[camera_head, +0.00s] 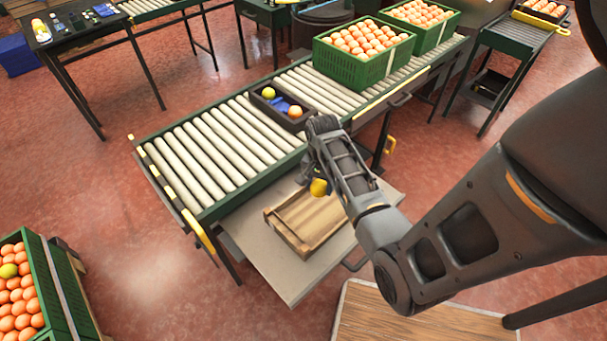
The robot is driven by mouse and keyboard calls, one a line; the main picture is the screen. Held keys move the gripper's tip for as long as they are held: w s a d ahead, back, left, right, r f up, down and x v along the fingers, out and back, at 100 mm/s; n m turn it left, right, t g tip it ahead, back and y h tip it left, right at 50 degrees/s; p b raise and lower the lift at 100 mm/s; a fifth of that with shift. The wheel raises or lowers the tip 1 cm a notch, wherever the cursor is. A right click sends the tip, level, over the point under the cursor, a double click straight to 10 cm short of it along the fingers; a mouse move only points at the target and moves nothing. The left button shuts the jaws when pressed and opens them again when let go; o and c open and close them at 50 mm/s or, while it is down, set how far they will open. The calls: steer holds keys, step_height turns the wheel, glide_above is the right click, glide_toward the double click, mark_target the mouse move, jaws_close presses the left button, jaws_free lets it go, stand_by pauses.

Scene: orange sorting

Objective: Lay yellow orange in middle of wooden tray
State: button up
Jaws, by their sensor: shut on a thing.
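The yellow orange (319,187) shows below the end of my arm, partly hidden by the gripper. My gripper (314,176) is shut on it and holds it over the back part of the wooden tray; the exact height cannot be told. The wooden tray (285,238) is a shallow light-brown box on a grey side table. Its right part is hidden by my arm, and the part that shows is empty.
A dark tray (264,107) with a yellow-green fruit, an orange one and something blue sits on the roller conveyor (200,160). Green crates (345,70) of oranges stand behind. Another crate (45,290) is at the lower left. Grey table surface (285,283) is bare before the tray.

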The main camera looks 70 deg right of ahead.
steer(key=shift+s+a+f, duration=0.2)
steer(key=shift+s+a, duration=0.1)
steer(key=shift+a, duration=0.1)
step_height(320, 180, down, 6)
steer(key=b, duration=0.6)
steer(key=shift+r, duration=0.25)
steer(key=shift+f+b, duration=0.5)
steer(key=shift+f, duration=0.55)
steer(key=shift+f+b, duration=0.3)
steer(key=shift+f, duration=0.25)
steer(key=o, duration=1.4)
